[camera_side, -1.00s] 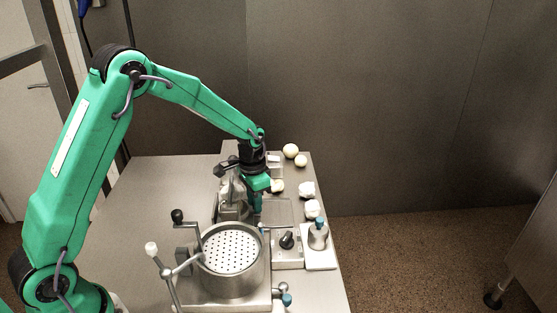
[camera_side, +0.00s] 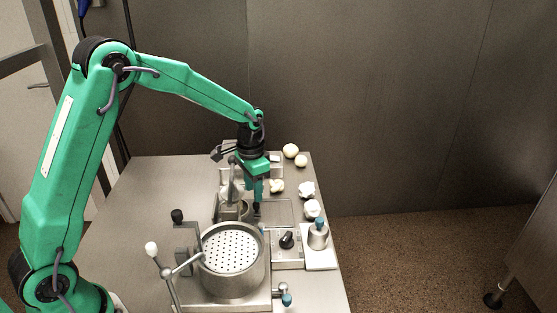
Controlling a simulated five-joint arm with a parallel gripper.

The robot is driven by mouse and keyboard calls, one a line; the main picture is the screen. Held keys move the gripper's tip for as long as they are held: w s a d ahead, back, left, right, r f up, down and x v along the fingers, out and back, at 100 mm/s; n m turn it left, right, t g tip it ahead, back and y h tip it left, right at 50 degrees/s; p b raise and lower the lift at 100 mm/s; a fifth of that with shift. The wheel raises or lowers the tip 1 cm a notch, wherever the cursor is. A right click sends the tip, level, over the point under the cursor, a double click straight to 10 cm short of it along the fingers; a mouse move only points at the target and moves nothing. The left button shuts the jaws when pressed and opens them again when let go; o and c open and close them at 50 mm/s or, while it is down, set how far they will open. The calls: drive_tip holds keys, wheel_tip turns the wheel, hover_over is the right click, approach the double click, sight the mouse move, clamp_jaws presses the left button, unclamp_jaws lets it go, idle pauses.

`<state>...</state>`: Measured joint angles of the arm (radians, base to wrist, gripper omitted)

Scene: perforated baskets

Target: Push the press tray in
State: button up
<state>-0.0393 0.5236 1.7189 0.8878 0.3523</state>
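My gripper (camera_side: 257,207) points down behind the perforated basket, at the press. One dark finger shows clearly; the other is hard to make out, so I cannot tell its opening. The metal press (camera_side: 232,207) stands just left of the fingers, with an upright grey lever beside the hand. A shallow, pale tray-like outline (camera_side: 283,212) lies right of the fingers; I cannot tell whether it is the press tray, or whether the fingers touch it. The round basket (camera_side: 231,252) with a white perforated floor sits in front.
A black-knobbed crank (camera_side: 177,216) and a white-knobbed lever (camera_side: 151,248) stand left of the basket. A dial box (camera_side: 287,242) and a blue-topped canister (camera_side: 318,234) stand right. Several pale round lumps (camera_side: 307,189) lie along the right edge. The table's left side is clear.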

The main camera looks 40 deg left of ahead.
drive_tip(key=shift+r, duration=1.65)
drive_tip(key=shift+r, duration=0.1)
drive_tip(key=s+d+r+n+t, duration=0.1)
drive_tip(key=s+r+n+t, duration=0.15)
drive_tip(key=s+r, duration=0.9)
drive_tip(key=s+r+n+t, duration=0.1)
drive_tip(key=s+r+t, duration=0.1)
drive_tip(key=s, duration=1.2)
drive_tip(key=shift+d+t, duration=0.45)
